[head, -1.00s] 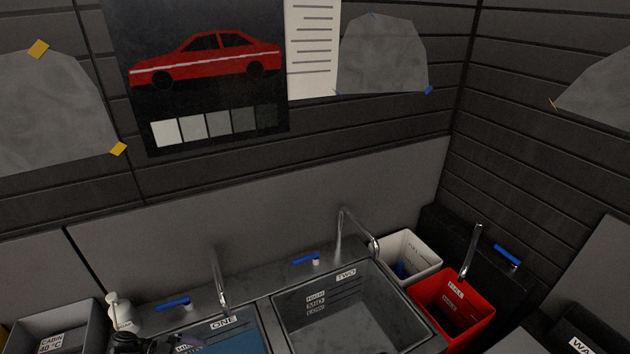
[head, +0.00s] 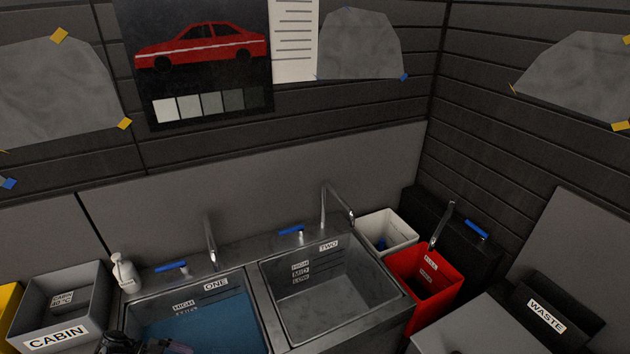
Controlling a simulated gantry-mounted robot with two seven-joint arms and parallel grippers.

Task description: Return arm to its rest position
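A dark piece that looks like my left gripper or wrist (head: 140,344) shows at the bottom edge, left of the middle, in front of sink ONE (head: 256,318). Only its top is in view. Its fingers are not clear, so I cannot tell whether it is open or shut, or whether it holds anything. My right gripper is not in view.
Sink ONE holds blue liquid; sink TWO (head: 398,309) looks empty. Taps stand behind them. A white bottle (head: 124,273) stands beside the grey CABIN bin (head: 100,290). A red bucket (head: 445,290), a white bucket (head: 400,236) and a WASTE bin (head: 546,318) are right.

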